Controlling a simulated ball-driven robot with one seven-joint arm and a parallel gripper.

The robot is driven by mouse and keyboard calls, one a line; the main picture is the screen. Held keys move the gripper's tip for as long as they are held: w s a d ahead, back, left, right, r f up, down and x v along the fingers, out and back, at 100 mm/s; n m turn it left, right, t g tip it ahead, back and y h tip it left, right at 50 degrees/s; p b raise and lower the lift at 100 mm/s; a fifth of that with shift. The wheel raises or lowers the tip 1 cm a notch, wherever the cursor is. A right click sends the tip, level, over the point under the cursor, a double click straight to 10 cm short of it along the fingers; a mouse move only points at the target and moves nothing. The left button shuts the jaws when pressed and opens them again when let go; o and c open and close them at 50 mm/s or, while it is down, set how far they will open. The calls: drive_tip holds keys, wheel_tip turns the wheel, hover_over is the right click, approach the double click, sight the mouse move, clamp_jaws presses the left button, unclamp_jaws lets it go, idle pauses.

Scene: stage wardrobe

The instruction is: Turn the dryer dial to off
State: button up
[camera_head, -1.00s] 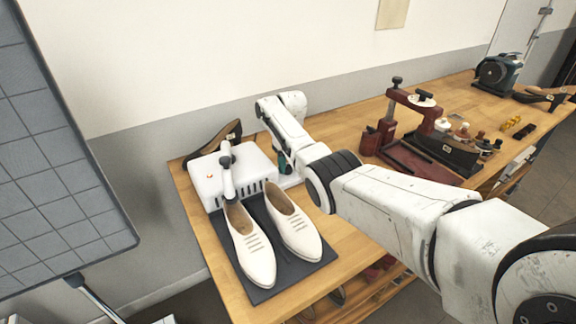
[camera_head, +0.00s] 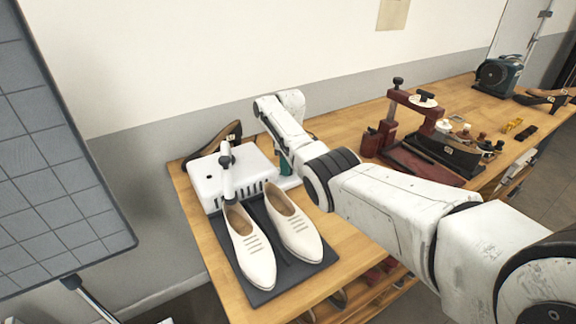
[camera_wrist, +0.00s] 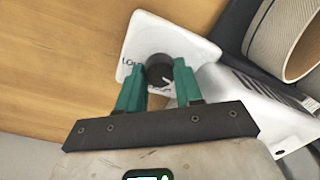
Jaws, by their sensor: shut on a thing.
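The white shoe dryer (camera_head: 230,178) stands on the wooden bench, with a small dark indicator spot on its top left. The black round dial (camera_wrist: 160,68) sits on a white plate (camera_wrist: 182,32) beside the dryer's vented side. Lettering that looks like "LOW" shows left of the dial, and more marks below it are partly covered. My gripper (camera_wrist: 159,72) is shut on the dial, with one teal finger on each side. In the head view my gripper's teal part (camera_head: 283,163) shows at the dryer's right, and the dial is hidden.
Two cream shoes (camera_head: 294,226) rest on a dark mat (camera_head: 292,270) in front of the dryer. A brown shoe (camera_head: 232,131) lies behind it. A red press (camera_head: 390,125) stands farther right. A grey grid panel (camera_head: 50,150) fills the left side.

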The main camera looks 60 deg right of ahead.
idle(0.4)
drive_tip(key=o, duration=1)
drive_tip(key=shift+r, duration=0.1)
drive_tip(key=r, duration=1)
drive_tip(key=shift+d+r+b, duration=0.25)
drive_tip(key=shift+r+b, duration=0.05)
drive_tip(key=shift+b, duration=0.05)
